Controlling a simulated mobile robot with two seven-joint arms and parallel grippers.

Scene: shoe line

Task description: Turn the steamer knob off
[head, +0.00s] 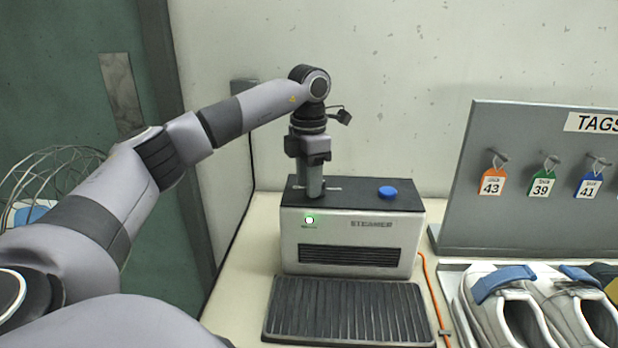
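The steamer (350,228) is a pale box with a dark top, labelled STEAMER, standing on the table. A green light (309,220) glows on the left of its front. A round blue cap (387,191) sits on the right of its top. My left gripper (314,192) points straight down at the left part of the steamer's top, left of the blue cap. Its fingers look close together and end at the top surface. Any knob there is hidden by the fingers, and I cannot tell whether they hold one. My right gripper is out of view.
A ribbed dark mat (347,312) lies in front of the steamer. An orange cable (430,290) runs along its right. A grey tag board (540,215) with hanging tags stands right, behind a pair of shoes (515,310). A wire basket (50,175) is at the left.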

